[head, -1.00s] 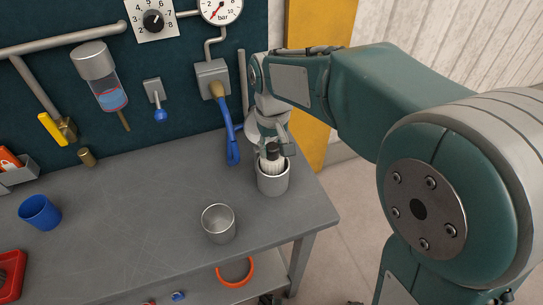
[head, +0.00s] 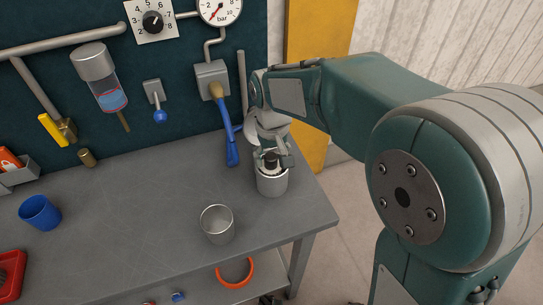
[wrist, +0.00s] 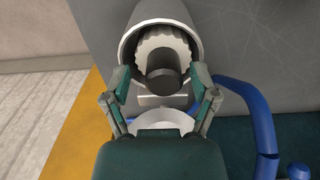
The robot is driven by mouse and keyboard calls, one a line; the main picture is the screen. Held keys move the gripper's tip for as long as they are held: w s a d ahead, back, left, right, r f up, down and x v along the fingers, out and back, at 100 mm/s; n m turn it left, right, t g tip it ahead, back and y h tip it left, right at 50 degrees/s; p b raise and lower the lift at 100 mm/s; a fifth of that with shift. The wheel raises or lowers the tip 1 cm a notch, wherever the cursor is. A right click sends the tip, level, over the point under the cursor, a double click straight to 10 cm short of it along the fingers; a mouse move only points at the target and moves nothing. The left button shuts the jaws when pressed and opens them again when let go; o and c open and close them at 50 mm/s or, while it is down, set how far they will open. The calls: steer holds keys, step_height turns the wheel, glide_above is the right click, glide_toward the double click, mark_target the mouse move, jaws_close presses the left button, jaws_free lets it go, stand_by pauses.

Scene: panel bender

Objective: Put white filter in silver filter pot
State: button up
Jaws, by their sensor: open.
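The white filter (wrist: 150,48), a pleated ring with a dark knob (wrist: 163,75) on top, sits inside a silver pot (head: 272,185) near the right end of the bench. In the head view only the filter's top shows at the pot's mouth, and its lower part is hidden by the wall. My gripper (head: 272,158) is just above the pot. In the wrist view its two fingers (wrist: 161,80) are spread on either side of the dark knob, with gaps visible. The pot's rim (wrist: 124,55) surrounds the filter and stands upright.
A blue cup (head: 40,212) and a red tray (head: 10,272) are at the left.

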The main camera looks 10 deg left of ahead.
step_height(320, 180, up, 12)
stand_by(0.4)
steer(key=s+d+f+m+t, duration=0.2)
steer(key=s+d+m+t, duration=0.3)
steer(key=s+d, duration=1.1)
steer(key=d, duration=0.4)
steer(key=shift+s+f+t, duration=0.25)
steer(key=shift+s+t, duration=0.05)
steer(key=shift+s, duration=0.05)
